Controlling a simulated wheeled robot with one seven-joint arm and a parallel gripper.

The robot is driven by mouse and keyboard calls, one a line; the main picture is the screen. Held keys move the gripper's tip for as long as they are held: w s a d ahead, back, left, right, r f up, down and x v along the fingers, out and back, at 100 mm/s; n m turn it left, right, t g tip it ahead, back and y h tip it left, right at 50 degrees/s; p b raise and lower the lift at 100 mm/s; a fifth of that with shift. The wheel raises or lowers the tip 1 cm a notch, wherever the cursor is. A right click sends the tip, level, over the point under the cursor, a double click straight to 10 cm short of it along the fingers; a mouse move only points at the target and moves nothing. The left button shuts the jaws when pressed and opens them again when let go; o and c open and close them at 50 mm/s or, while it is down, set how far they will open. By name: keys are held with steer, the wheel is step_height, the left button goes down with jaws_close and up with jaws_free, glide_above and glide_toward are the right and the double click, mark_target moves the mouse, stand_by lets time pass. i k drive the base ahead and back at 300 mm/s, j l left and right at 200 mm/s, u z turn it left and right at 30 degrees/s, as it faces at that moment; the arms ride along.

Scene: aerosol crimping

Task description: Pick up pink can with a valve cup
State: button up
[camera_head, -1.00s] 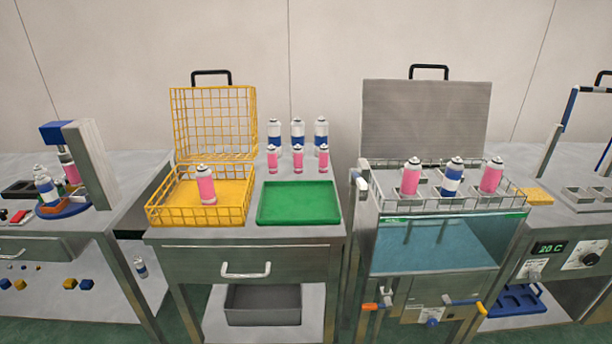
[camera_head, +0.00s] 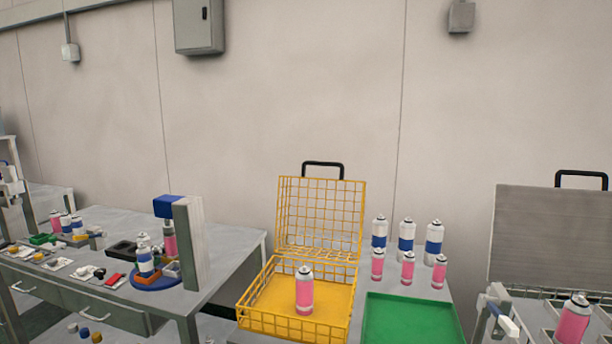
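Several pink cans are in view. One pink can (camera_head: 304,291) stands upright in the yellow wire basket (camera_head: 262,325). A row of small pink cans, one of them here (camera_head: 377,264), stands behind the green tray (camera_head: 412,318). Another pink can (camera_head: 169,242) is at the blue and grey press (camera_head: 193,243) on the left table. One more pink can (camera_head: 573,320) is at the lower right, by the wire rack. A far pink can (camera_head: 56,222) stands at the far left. Valve cups are too small to tell. My gripper is not in view.
A blue-and-white can (camera_head: 146,261) stands on the round blue base by the press. Blue-and-white cans (camera_head: 406,236) stand behind the small pink ones. The green tray is empty. Small parts, including a red piece (camera_head: 115,280), lie on the left table.

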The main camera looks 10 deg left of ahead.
mark_target(304, 277)
steer(key=i+j+u, duration=0.1)
steer(key=i+j, duration=0.15)
steer(key=i, duration=0.2)
steer(key=i+j+u, duration=0.1)
steer(key=i, duration=0.35)
steer(key=i+j+u, duration=0.1)
steer(key=i+j, duration=0.15)
steer(key=i, duration=0.2)
steer(key=j+z, duration=0.45)
steer(key=j, duration=0.85)
